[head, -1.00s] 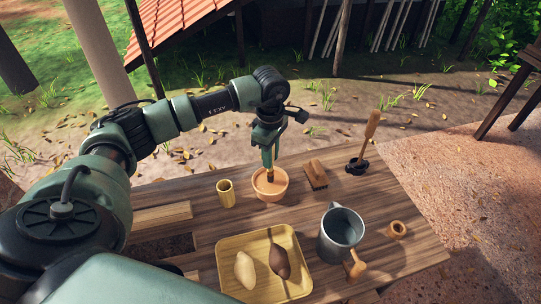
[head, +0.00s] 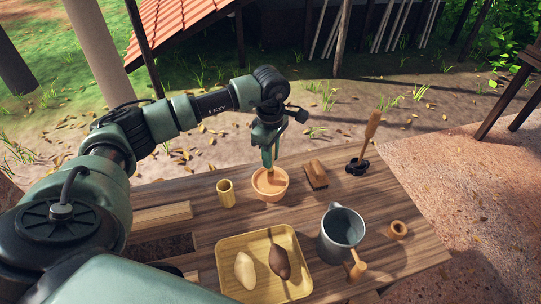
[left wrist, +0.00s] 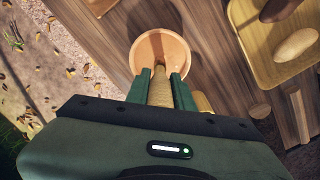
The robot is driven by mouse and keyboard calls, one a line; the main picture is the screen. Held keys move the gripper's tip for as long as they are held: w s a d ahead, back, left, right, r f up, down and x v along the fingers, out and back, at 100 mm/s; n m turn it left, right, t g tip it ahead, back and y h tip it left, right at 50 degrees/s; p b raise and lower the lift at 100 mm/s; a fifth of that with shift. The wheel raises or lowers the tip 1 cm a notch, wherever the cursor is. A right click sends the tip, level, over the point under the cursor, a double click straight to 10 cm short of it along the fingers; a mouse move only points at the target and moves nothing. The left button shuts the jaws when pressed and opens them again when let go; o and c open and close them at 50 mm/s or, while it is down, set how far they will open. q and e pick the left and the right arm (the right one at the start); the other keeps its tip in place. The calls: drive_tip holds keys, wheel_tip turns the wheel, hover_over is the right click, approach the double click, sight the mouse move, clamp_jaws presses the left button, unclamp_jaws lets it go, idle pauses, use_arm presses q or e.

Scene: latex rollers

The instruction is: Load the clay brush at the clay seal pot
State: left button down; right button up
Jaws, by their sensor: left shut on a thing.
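The clay seal pot, a round terracotta-coloured bowl (head: 283,190), stands on the wooden table; it also shows in the left wrist view (left wrist: 138,52). My left gripper (head: 269,160) is above the pot, pointing down. It is shut on the clay brush, whose tan handle (left wrist: 160,88) shows between the green fingers in the left wrist view (left wrist: 160,84). The brush (head: 270,173) reaches down into the pot's mouth, and its lower end is hidden inside. I cannot tell how much clay is on it. My right gripper is not in view.
A brass cup (head: 226,194) stands left of the pot and a wooden block (head: 316,174) lies right. Nearby are a long-handled tool (head: 370,135), a metal mug (head: 341,229), a wooden ring (head: 397,229) and a yellow tray (head: 262,290) holding two lumps.

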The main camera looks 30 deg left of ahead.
use_arm(q)
drive_tip(key=shift+f, duration=0.1)
drive_tip(key=shift+r+p, duration=0.65)
drive_tip(key=shift+r, duration=0.5)
drive_tip(key=shift+r+p, duration=1.25)
drive_tip(key=shift+r, duration=1.2)
